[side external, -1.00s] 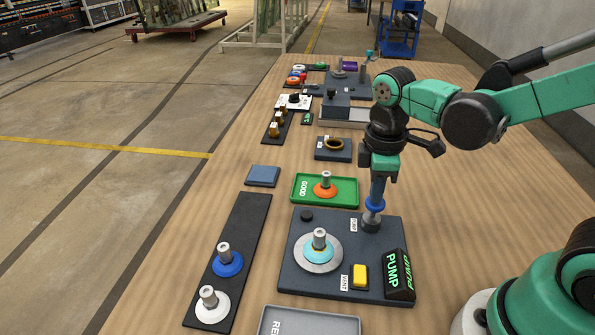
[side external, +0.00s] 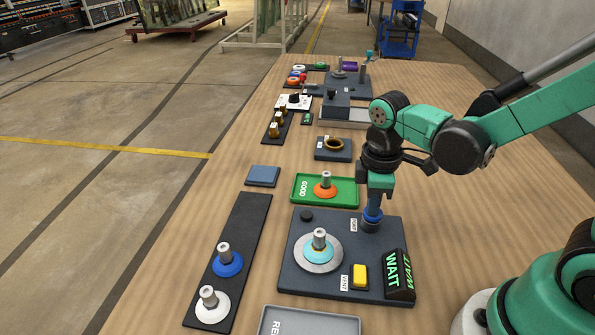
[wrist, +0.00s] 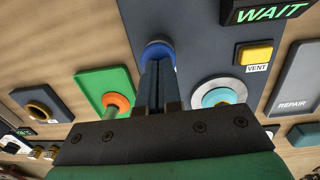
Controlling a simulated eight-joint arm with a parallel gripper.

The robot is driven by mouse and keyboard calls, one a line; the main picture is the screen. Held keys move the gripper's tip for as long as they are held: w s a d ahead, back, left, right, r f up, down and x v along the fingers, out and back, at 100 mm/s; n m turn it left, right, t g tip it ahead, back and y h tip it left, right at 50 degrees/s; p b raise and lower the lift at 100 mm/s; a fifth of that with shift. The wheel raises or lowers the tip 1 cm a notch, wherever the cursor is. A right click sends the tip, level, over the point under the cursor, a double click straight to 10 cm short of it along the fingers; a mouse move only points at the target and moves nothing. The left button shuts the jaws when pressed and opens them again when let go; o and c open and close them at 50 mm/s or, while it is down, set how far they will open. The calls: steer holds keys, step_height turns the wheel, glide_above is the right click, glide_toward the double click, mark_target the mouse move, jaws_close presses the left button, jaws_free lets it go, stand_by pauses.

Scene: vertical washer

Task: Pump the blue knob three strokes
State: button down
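The black display (side external: 398,272) on the panel reads WAIT in green.
The panel also bears a yellow VENT button (side external: 359,274) and a round plate with a light-blue ring part (side external: 319,246). A green GOOD tray (side external: 341,200) holds an orange part. A grey repair tray (side external: 312,322) lies in front. A black strip (side external: 238,262) stands left.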

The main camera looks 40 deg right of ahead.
steer(key=shift+r, duration=0.1)
step_height(320, 180, up, 14)
steer(key=shift+a, duration=0.45)
steer(key=shift+f, duration=0.2)
stand_by(0.6)
